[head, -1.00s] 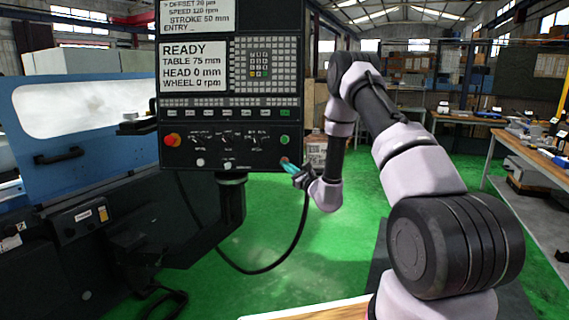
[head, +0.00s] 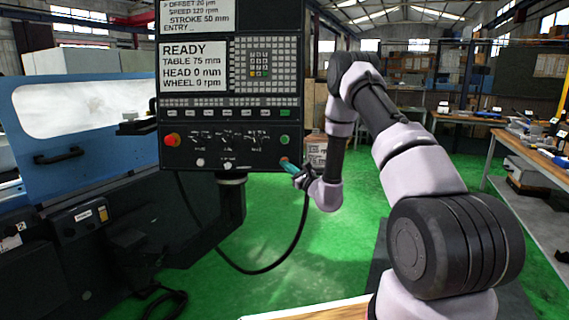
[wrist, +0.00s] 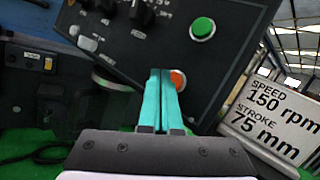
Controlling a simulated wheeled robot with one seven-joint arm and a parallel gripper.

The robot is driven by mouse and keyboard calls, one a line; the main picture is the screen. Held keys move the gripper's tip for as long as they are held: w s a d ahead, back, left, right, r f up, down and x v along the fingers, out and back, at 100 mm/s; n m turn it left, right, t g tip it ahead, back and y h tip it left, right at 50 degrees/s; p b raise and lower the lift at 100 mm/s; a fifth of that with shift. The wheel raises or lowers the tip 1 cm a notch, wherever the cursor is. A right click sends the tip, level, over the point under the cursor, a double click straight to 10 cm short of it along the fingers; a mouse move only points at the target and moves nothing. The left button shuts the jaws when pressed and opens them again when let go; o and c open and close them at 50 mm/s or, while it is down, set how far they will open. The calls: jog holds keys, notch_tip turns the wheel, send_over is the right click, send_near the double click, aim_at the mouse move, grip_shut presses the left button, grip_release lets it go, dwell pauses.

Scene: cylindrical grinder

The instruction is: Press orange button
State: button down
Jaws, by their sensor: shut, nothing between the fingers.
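The orange button (wrist: 178,79) is on the dark control panel (wrist: 120,55), just right of my fingertips and partly hidden by them in the wrist view. In the head view it shows only as a small spot (head: 284,160) at the panel's lower right corner. My gripper (wrist: 161,72) has teal fingers held together with nothing between them. The tips are at or very near the button; I cannot tell whether they touch it. The gripper also shows in the head view (head: 287,164).
A green button (wrist: 203,28) sits above the orange one. A red knob (head: 172,140) is at the panel's lower left. A white sign (wrist: 266,119) stands to the right in the wrist view. A black cable (head: 266,270) hangs below the panel.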

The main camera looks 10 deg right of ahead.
jog(key=shift+w, duration=0.1)
jog(key=shift+w, duration=0.3)
jog(key=shift+w+d+f, duration=0.15)
jog(key=shift+w, duration=0.25)
dwell(0.9)
jog(key=shift+s, duration=0.1)
jog(key=shift+s+r, duration=0.2)
jog(key=shift+s, duration=0.5)
jog(key=shift+a, duration=0.2)
jog(key=s, duration=0.3)
jog(key=s+a+r, duration=0.1)
jog(key=shift+s, duration=0.4)
